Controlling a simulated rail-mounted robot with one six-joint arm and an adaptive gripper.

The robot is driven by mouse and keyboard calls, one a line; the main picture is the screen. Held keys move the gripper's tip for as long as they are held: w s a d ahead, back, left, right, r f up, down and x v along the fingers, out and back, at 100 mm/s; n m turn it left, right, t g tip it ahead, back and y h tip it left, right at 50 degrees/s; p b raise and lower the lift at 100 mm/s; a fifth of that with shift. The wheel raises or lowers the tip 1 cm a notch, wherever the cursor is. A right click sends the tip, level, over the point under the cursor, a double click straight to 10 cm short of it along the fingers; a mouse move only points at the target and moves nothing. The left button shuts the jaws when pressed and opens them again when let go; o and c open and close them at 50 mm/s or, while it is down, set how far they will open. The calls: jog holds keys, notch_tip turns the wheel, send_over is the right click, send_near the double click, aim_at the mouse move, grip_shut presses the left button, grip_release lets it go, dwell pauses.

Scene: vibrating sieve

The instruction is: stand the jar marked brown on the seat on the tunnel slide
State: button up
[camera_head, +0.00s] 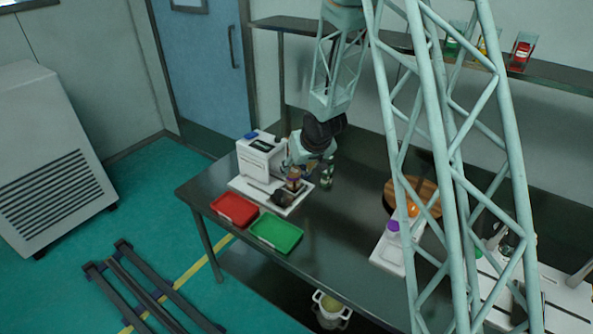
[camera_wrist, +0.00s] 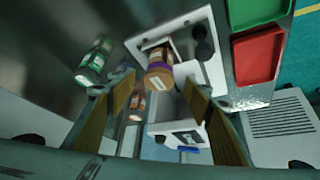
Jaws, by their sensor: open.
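A jar (camera_wrist: 159,72) with an orange-brown body and a purple band shows in the wrist view. It appears upright at a small white-edged seat (camera_wrist: 176,45) on the white base of the tunnel slide (camera_wrist: 207,45). I cannot read its label or see full contact with the seat. In the head view the jar (camera_head: 294,184) is just below my gripper (camera_head: 298,168). My gripper (camera_wrist: 158,90) is open, its tan-padded fingers at either side of the jar in the wrist view, with a gap visible. The slide's white housing (camera_head: 259,157) stands behind the jar.
A green-labelled jar (camera_head: 327,172) stands right of my gripper. Red (camera_head: 234,209) and green (camera_head: 275,232) trays lie at the table's front edge. A white device with a purple-topped item (camera_head: 393,227) and a round wooden board (camera_head: 425,193) are farther right. Bare table lies between.

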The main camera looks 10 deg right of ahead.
jog(key=shift+v, duration=1.1)
jog(key=shift+r, duration=0.15)
jog(key=s+d+r+m+g+h, duration=0.1)
jog(key=s+d+r+h, duration=0.15)
jog(key=s+r, duration=2.2)
jog(key=s+a+r, duration=0.1)
jog(key=s+r, duration=0.2)
jog(key=s, duration=0.7)
jog(key=s+a+r+g+y, duration=0.1)
jog(key=s+r, duration=0.2)
jog(key=s, duration=0.7)
jog(key=s+a+r, duration=0.1)
jog(key=s+r, duration=0.2)
jog(key=s, duration=0.7)
jog(key=shift+s+r+m+g, duration=0.2)
jog(key=shift+s+m+g, duration=0.1)
jog(key=shift+s, duration=0.05)
